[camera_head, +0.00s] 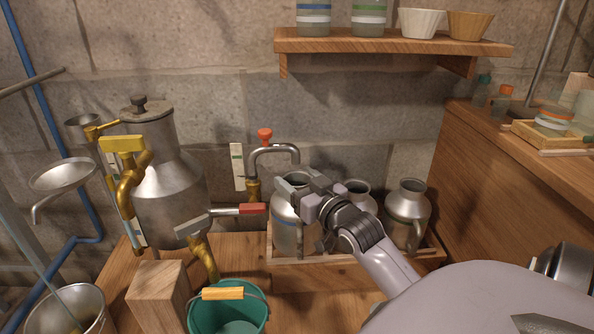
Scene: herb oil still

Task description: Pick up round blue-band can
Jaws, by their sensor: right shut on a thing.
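The round blue-band can (287,236) is a grey metal can with a blue stripe. It stands upright at the left end of the low wooden crate (330,275). My right gripper (297,190) reaches in from the lower right and is shut on this can near its top. The gripper covers the can's upper right side and part of its mouth. My left gripper is not in view.
Two more metal cans, a middle one (358,194) and a right one (407,210) with a handle, stand in the crate. A curved tap (275,150) rises behind the blue-band can. The metal still (170,195), a wooden block (160,291) and a teal bucket (229,314) are left.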

